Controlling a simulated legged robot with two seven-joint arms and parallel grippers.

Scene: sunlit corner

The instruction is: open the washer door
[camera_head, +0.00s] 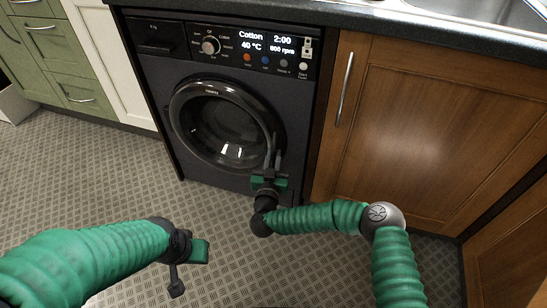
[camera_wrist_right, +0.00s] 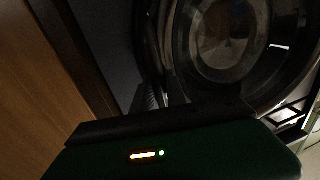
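The washer (camera_head: 235,90) is a dark front-loader under the counter. Its round door (camera_head: 185,135), with a dark rim and glass, looks closed against the front. My right gripper (camera_head: 273,158) is at the lower right edge of the door, with its fingers pointing up along the rim. The right wrist view shows its dark fingers (camera_wrist_right: 162,95) close to the door rim (camera_wrist_right: 172,50). Shadow hides whether they touch or grip the rim. My left gripper (camera_head: 187,270) is low above the floor, away from the washer; its finger opening is unclear.
A brown wooden cabinet (camera_head: 440,120) with a long metal handle (camera_head: 344,90) stands right of the washer. White and green cabinets (camera_head: 65,60) stand to the left. A dark counter (camera_head: 400,25) with a sink (camera_head: 490,12) runs above. The patterned floor (camera_head: 90,180) before the washer is clear.

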